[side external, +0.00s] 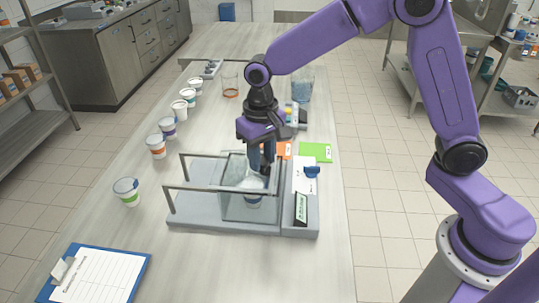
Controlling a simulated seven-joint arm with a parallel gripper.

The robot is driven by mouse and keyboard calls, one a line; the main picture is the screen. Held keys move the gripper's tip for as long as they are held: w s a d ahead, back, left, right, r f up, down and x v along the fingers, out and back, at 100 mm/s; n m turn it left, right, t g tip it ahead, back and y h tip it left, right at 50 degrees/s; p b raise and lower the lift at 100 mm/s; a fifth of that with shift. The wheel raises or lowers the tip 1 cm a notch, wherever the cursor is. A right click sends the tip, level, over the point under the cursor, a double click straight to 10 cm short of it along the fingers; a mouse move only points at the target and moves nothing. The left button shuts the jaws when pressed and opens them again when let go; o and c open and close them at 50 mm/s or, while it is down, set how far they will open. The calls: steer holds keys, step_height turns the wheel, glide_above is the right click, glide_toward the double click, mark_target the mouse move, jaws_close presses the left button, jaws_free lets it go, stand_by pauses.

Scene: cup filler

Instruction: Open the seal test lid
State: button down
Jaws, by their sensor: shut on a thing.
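The seal test station is a grey base (195,212) with two raised rails (205,188) and a clear-walled chamber (232,207). A white cup with a blue band (253,201) stands inside the chamber. My gripper (262,170) points down at the top of the chamber, above the cup. Its fingers are shut, apparently on the handle of the clear lid. The fingers hide the handle, and the lid's edges are hard to make out, so I cannot tell whether the lid is fully closed.
Several cups (157,147) stand in a row on the left. A cup with a green band (127,191) stands nearer. A clipboard (98,275) lies at front left. A blue knob (311,171) and a small display (301,208) sit right of the chamber. Containers stand behind my gripper.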

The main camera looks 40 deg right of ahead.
mark_target(219, 168)
steer(key=w+a, duration=0.7)
steer(key=shift+w+a+r, duration=0.1)
steer(key=shift+w+a, duration=0.05)
steer(key=shift+a, duration=0.05)
steer(key=c, duration=0.8)
jaws_free()
step_height(219, 168, up, 17)
steer(key=shift+r, duration=0.2)
steer(key=shift+d, duration=0.1)
